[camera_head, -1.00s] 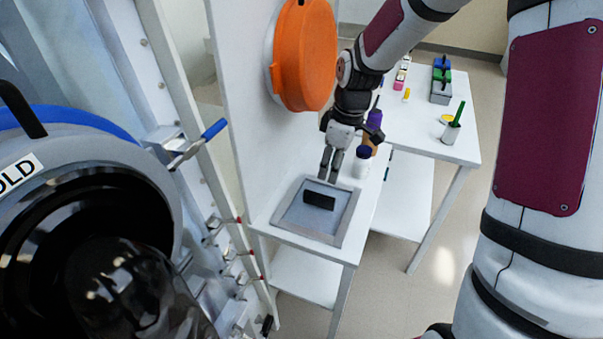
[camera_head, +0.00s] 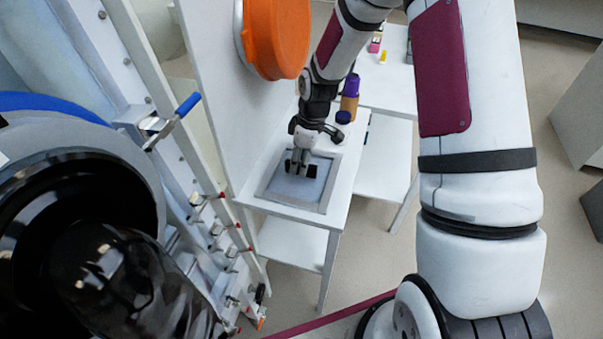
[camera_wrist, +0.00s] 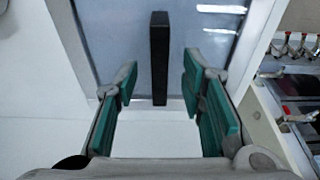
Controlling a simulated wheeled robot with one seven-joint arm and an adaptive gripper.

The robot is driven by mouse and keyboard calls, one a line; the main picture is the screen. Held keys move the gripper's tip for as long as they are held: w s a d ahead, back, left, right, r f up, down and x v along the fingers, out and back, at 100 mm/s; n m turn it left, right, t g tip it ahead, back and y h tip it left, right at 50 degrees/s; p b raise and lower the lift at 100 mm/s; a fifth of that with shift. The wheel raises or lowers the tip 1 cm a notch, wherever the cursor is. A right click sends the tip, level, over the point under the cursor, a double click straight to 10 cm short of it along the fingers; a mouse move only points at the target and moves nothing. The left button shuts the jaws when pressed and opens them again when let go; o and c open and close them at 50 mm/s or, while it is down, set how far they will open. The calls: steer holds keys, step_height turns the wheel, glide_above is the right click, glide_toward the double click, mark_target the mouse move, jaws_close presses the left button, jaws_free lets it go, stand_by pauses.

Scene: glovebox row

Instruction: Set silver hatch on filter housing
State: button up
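A square silver-grey panel with a lighter frame, which looks like the silver hatch (camera_head: 290,204), lies flat on a white table. A black bar handle (camera_head: 312,171) stands on it, partly hidden by my gripper in the head view. My gripper (camera_head: 297,168) is over the panel. In the wrist view my gripper (camera_wrist: 160,95) is open, its teal-padded fingers apart. The black handle (camera_wrist: 159,58) lies lengthwise, centred ahead of and between the fingertips, with clear space on both sides. I cannot tell which thing is the filter housing.
A white upright wall with an orange round cover (camera_head: 276,38) stands left of the table. A purple-topped bottle (camera_head: 350,97) and a dark-capped one (camera_head: 343,117) stand behind the panel. A blue-handled lever (camera_head: 187,104) is on the frame at left. Floor is clear at right.

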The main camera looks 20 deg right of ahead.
steer(key=shift+w+a+f, duration=0.1)
steer(key=shift+f, duration=0.75)
steer(key=shift+f, duration=0.3)
jaws_close()
